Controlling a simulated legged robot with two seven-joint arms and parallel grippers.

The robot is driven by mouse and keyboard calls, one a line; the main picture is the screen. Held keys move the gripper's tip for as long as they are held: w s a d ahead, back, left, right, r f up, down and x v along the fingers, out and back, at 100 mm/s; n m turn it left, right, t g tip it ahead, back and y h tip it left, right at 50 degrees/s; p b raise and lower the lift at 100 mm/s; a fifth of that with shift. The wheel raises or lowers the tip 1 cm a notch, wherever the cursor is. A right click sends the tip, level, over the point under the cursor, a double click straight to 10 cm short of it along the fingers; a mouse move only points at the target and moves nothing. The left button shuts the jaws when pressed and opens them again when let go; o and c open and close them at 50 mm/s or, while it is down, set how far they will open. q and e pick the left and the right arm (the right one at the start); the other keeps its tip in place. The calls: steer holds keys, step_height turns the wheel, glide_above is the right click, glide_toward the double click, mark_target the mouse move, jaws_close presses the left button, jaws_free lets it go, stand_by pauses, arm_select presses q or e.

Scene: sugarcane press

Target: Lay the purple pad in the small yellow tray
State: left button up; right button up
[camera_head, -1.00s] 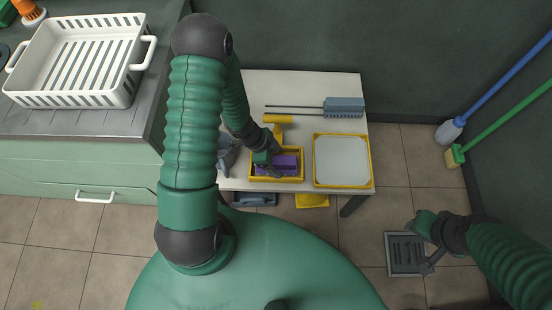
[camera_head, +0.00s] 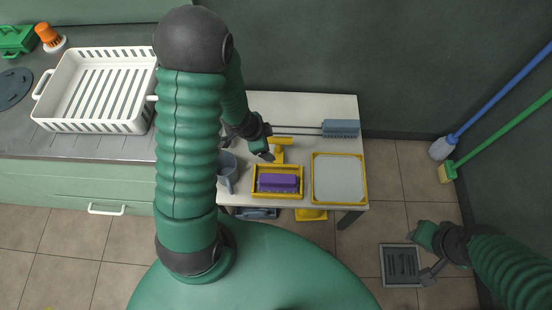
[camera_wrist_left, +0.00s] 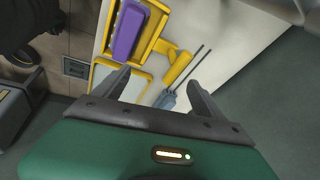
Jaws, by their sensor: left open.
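The purple pad (camera_head: 277,183) lies inside the small yellow tray (camera_head: 256,192) on the white table in the head view. In the left wrist view the purple pad (camera_wrist_left: 128,32) also lies within the walls of the yellow tray (camera_wrist_left: 157,22). My left gripper (camera_head: 268,154) is open and empty, behind the tray and beside a yellow-handled tool; its open fingers (camera_wrist_left: 158,88) show in the left wrist view, apart from the pad. My right gripper (camera_head: 425,262) is low at the right, over the floor near a grey drain; its jaw state is unclear.
A white tray with a yellow rim (camera_head: 339,178) sits right of the small tray. A yellow tool (camera_head: 279,146) and a blue-grey brush (camera_head: 341,128) lie behind. A grey jug (camera_head: 227,172) stands left. A white basket (camera_head: 97,88) stands on the left counter.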

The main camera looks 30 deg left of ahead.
arm_select(q)
step_height(320, 180, up, 8)
steer(key=d+n+y, duration=0.2)
steer(key=d+n, duration=0.1)
steer(key=n, duration=0.2)
steer(key=s+d+r+n+g+h, duration=0.1)
steer(key=s+d+r+n, duration=0.2)
steer(key=s+d, duration=0.3)
steer(key=shift+s+d+r+n, duration=0.4)
steer(key=shift+d+r, duration=0.05)
steer(key=shift+d, duration=0.15)
